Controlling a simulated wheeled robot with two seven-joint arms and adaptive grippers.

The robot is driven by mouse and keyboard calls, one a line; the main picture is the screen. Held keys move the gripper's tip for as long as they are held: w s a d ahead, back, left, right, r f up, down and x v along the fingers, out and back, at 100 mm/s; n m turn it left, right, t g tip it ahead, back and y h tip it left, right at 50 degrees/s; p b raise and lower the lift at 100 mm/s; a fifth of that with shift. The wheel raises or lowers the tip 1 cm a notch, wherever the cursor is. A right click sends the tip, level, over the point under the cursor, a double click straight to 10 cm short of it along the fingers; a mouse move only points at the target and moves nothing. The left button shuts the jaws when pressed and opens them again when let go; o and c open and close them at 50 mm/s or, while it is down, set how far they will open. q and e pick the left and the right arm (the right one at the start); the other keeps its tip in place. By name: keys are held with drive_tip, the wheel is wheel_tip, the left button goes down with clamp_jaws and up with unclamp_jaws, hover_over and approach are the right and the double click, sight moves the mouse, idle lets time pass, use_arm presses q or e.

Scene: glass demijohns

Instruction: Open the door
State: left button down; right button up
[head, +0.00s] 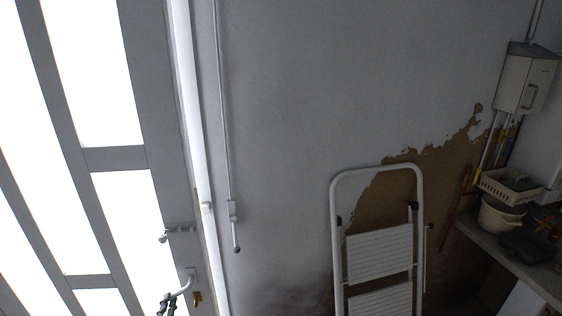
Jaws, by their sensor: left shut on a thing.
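The door (112,158) fills the left of the head view, a grey frame with bright glass panes. Its pale lever handle (187,281) is low near the right edge of the door. A brass-coloured key (197,298) sits just below it. I cannot tell whether the door stands slightly ajar. My right gripper is out of view.
A small bolt (178,231) sits above the handle. A rod (228,130) runs down the wall beside the door. A white folding stepladder (379,240) leans by the wall. A shelf (500,255) with a basket and pot is at right, below a wall box (525,80).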

use_arm(q)
drive_tip(key=s+m+h, duration=0.1)
drive_tip(key=s, duration=0.7)
drive_tip(key=shift+s+a+f+h, duration=0.15)
drive_tip(key=shift+a+h, duration=0.05)
drive_tip(key=shift+h, duration=0.2)
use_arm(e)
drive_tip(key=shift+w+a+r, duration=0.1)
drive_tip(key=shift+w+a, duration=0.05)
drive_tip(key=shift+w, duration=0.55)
use_arm(q)
drive_tip(key=shift+s, duration=0.1)
drive_tip(key=s+a+m+h, duration=0.1)
drive_tip(key=s+h, duration=0.1)
drive_tip(key=s, duration=0.6)
drive_tip(key=shift+s+m+b, duration=0.25)
drive_tip(key=shift+m+b, duration=0.05)
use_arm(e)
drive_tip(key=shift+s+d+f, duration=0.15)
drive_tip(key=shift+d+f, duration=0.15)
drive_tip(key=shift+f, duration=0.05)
use_arm(q)
drive_tip(key=shift+a, duration=0.1)
